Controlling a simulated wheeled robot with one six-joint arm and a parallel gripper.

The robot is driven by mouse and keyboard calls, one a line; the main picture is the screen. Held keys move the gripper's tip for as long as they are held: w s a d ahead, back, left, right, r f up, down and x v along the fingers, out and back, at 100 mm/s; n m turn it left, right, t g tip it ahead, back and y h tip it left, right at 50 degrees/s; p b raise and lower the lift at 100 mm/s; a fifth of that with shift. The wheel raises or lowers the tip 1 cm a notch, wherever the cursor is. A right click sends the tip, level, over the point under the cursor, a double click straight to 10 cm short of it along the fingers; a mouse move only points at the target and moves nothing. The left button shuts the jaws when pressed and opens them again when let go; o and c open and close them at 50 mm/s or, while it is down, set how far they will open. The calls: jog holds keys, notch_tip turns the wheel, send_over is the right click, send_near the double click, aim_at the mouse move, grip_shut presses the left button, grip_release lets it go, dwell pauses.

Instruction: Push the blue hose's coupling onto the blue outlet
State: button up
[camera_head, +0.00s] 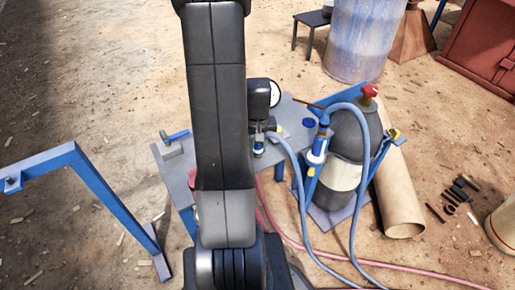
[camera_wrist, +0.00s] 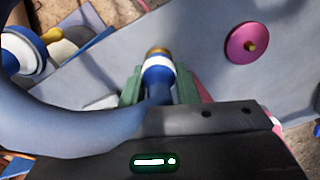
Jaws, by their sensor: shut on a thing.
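My gripper (camera_wrist: 160,88) is shut on the blue hose's coupling (camera_wrist: 158,70), a blue piece with a white band and a brass-coloured end, held between green fingers. In the head view, the coupling (camera_head: 258,142) is above the grey table, beside my arm. The blue hose (camera_head: 292,150) runs from it to the right; in the wrist view the hose (camera_wrist: 60,118) curves across the lower left. A blue disc (camera_head: 308,122) on the table, right of the coupling and apart from it, looks like the blue outlet.
A pink disc with a brass stub (camera_wrist: 247,43) is on the table surface. A blue-handled tool (camera_head: 175,136) lies at the table's left. A dark gas cylinder (camera_head: 348,130) stands at the right, with a cardboard-coloured tube (camera_head: 400,205) beside it. A blue frame (camera_head: 95,185) stands left.

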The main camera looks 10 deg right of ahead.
notch_tip(320, 180, up, 9)
jog(key=shift+f+p, duration=0.1)
jog(key=shift+p, duration=0.75)
